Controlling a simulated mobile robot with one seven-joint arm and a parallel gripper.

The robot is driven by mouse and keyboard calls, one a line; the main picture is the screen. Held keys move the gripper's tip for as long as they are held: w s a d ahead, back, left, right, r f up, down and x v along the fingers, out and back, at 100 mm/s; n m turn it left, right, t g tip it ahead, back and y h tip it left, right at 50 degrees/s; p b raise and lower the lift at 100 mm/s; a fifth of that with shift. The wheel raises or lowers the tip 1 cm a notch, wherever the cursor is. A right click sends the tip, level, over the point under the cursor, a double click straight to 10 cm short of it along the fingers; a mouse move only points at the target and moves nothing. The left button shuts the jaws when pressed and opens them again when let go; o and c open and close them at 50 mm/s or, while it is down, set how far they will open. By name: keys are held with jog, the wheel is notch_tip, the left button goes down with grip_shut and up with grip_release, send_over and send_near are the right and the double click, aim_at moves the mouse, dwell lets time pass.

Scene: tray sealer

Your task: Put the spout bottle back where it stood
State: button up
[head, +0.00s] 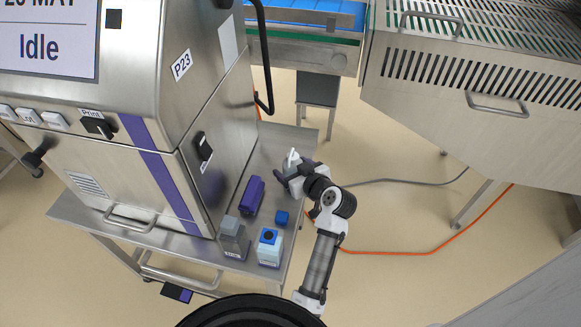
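My gripper (281,173) is over the right part of the steel table, to the right of the big machine. A narrow white tip (292,157) rises beside the fingers. It may be the spout of the spout bottle, but the rest is hidden by the gripper or too small to make out. I cannot tell whether the fingers are open or closed on it. A white container with a blue top (269,247) and a grey container (234,238) stand at the table's front; neither shows a clear spout.
A purple object (251,196) lies along the machine (115,110), with a small blue block (282,217) to its right. The steel table (269,152) has bare room behind the purple object. A conveyor (320,20) and a slotted steel housing (480,70) stand beyond. Cables cross the floor.

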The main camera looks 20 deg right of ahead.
jog(key=b+v, duration=0.2)
jog(key=v, duration=0.8)
jog(key=shift+s, duration=0.25)
jog(key=shift+r, duration=0.15)
